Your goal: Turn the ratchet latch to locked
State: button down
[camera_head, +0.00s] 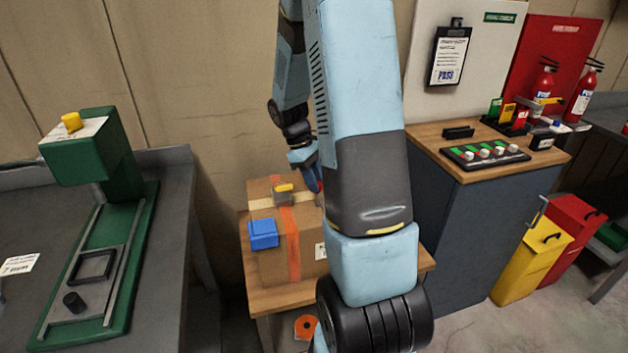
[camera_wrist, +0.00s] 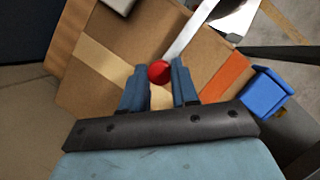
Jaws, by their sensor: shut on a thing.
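The latch shows in the wrist view as a flat grey metal lever (camera_wrist: 200,32) with a round red knob (camera_wrist: 159,72) at its end. My gripper (camera_wrist: 159,82) has its two blue fingers on either side of the knob, shut on it. In the head view my gripper (camera_head: 306,168) is at the far upper side of the cardboard box (camera_head: 262,264), partly hidden by my arm. A grey and yellow ratchet part (camera_head: 284,193) shows beside it on the box, over an orange strap (camera_head: 290,245). The lever and knob cannot be clearly made out in the head view.
The box stands on a wooden-topped stand (camera_head: 262,299). A green press (camera_head: 120,165) stands on the left bench. A cabinet (camera_head: 450,225) with a wooden top and yellow and red bins (camera_head: 535,255) are at right.

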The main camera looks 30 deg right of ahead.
jog(key=shift+m, duration=0.4)
jog(key=m+y, duration=0.1)
jog(key=m, duration=0.2)
jog(key=shift+w+d+m+g+y, duration=0.1)
jog(key=shift+d+m+g+y, duration=0.05)
jog(key=shift+m+g+y, duration=0.2)
jog(key=m+y, duration=0.1)
jog(key=m, duration=0.3)
jog(key=shift+d+m+y, duration=0.15)
jog(key=shift+m+y, duration=0.2)
jog(key=m, duration=0.2)
jog(key=m+t+y, duration=0.1)
jog(key=m, duration=0.1)
jog(key=shift+y, duration=0.3)
jog(key=m+t+y, duration=0.1)
jog(key=m, duration=0.3)
jog(key=shift+d+m, duration=0.1)
jog(key=shift+m, duration=0.2)
jog(key=shift+t, duration=0.25)
jog(key=c, duration=0.9)
grip_release()
jog(key=shift+s, duration=0.2)
jog(key=shift+o, duration=0.2)
